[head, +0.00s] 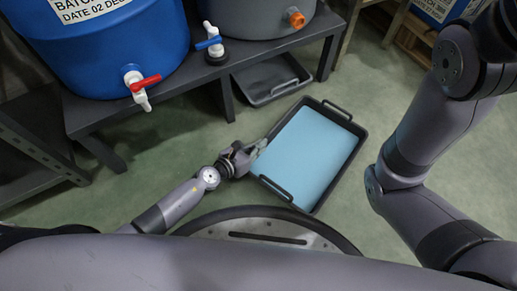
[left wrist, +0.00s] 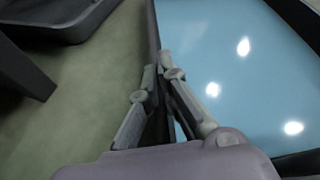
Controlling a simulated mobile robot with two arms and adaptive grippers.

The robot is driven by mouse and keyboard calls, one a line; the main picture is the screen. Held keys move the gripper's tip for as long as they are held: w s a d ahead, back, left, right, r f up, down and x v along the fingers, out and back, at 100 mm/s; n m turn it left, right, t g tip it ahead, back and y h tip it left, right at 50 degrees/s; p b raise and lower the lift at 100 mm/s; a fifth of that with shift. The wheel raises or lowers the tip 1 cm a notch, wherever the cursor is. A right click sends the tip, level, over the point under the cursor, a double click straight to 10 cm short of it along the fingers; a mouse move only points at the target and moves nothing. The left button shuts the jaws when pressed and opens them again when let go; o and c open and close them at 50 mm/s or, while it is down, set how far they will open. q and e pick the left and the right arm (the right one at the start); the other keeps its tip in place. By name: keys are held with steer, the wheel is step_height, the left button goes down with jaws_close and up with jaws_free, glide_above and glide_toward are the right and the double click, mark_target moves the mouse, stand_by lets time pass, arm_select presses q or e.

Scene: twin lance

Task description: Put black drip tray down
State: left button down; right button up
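The black drip tray (head: 350,158) lies level in front of me in the head view, with a handle at each end and a flat light-blue liquid (head: 305,150) inside. My left gripper (head: 259,147) is at its left long wall. In the left wrist view the two fingers (left wrist: 168,72) sit on either side of the tray's dark wall (left wrist: 153,30), closed on it, with the blue liquid to the right. I cannot tell whether the tray's underside touches the floor. My right arm shows at the right, but its gripper is outside the picture.
A dark bench (head: 190,90) holds a blue barrel (head: 110,45) with a red-handled tap and a grey barrel (head: 250,15). A blue-handled tap (head: 212,42) stands at the bench edge. Another dark tray (head: 272,80) is below the bench. Green floor (head: 400,95) is clear to the right.

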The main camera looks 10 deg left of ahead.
arm_select(q)
steer(key=shift+w+r, duration=0.1)
steer(key=shift+r, duration=0.1)
steer(key=shift+f, duration=0.2)
steer(key=c, duration=1.8)
jaws_free()
